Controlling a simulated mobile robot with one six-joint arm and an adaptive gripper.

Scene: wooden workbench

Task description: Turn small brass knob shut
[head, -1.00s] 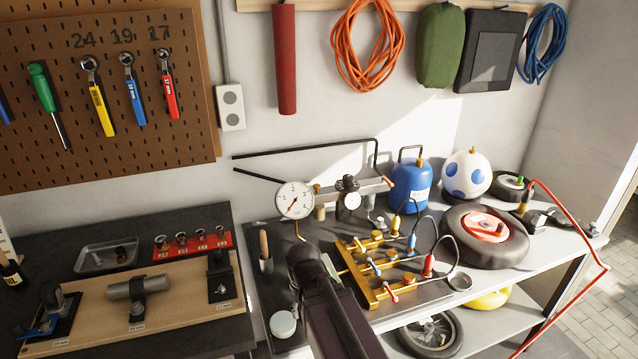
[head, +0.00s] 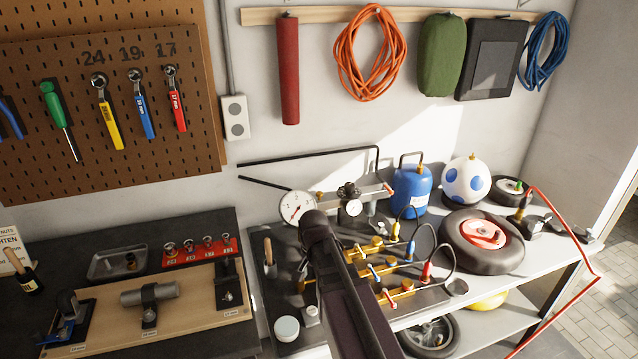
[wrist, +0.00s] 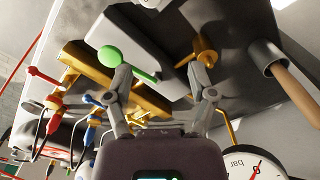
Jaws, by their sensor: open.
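My gripper (wrist: 160,78) is open in the wrist view, its two grey fingers spread apart with nothing held between them. A small brass knob (wrist: 205,50) shows just beyond the right fingertip; I cannot tell whether they touch. A green round-ended part (wrist: 110,55) lies by the left fingertip. The brass manifold (wrist: 98,75) runs behind the left finger. In the head view the manifold (head: 380,295) stands on the bench with red, blue and yellow fittings. There my dark arm hides the gripper and part of the manifold.
A dial gauge (head: 296,207) stands close beside my arm; it also shows in the wrist view (wrist: 255,168). A wooden handle (wrist: 295,80) stands in a holder on the right there. A blue tank (head: 409,192) and a wheel (head: 482,243) occupy the bench's right side.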

